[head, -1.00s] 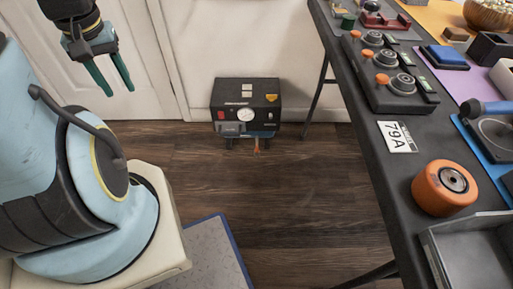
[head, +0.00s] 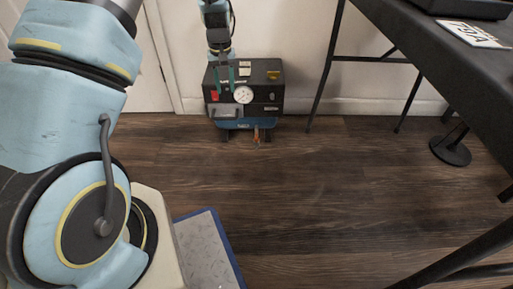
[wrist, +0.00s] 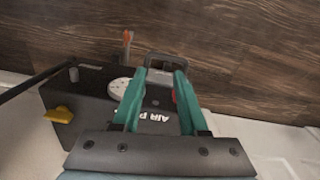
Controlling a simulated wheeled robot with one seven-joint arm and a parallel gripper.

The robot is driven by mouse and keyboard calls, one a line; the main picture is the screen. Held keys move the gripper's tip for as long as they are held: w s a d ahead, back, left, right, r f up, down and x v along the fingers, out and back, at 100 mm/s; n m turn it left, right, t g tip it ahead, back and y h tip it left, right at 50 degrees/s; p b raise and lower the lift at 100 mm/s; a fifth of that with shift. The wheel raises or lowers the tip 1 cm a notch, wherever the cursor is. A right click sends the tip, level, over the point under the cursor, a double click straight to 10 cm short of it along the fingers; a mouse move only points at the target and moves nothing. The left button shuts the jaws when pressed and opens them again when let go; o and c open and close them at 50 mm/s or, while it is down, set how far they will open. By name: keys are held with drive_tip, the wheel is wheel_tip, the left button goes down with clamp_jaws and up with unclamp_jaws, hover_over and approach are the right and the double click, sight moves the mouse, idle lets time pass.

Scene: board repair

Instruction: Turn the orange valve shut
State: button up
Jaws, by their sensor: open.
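The orange valve (head: 257,134) is a small orange handle low at the front of the air compressor (head: 265,74), just above the floor. In the wrist view the valve (wrist: 127,37) sticks out beyond the compressor's edge, up and left of the fingers. The compressor is a black box with a white dial gauge (head: 243,94) and a blue lower part. My gripper (head: 224,82) is open, with two green fingers pointing down over the compressor's left part. In the wrist view my gripper (wrist: 161,74) has nothing held between its fingers, and the valve is outside them.
The black table (head: 440,50) stands at the right, its thin legs reaching the floor beside the compressor. A white wall and door are behind. The wood floor (head: 270,195) in front of the compressor is clear. A round black foot (head: 450,152) sits under the table.

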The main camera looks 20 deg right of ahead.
drive_tip(key=m+b, duration=0.1)
drive_tip(key=b, duration=0.3)
hover_over(257, 137)
drive_tip(key=w, duration=0.1)
wheel_tip(257, 137, down, 14)
drive_tip(key=f, duration=0.1)
drive_tip(key=f+b, duration=0.2)
drive_tip(key=f, duration=0.3)
drive_tip(key=f+b, duration=0.3)
drive_tip(key=f, duration=0.1)
drive_tip(key=shift+d+f, duration=0.2)
drive_tip(key=shift+f, duration=0.2)
clamp_jaws()
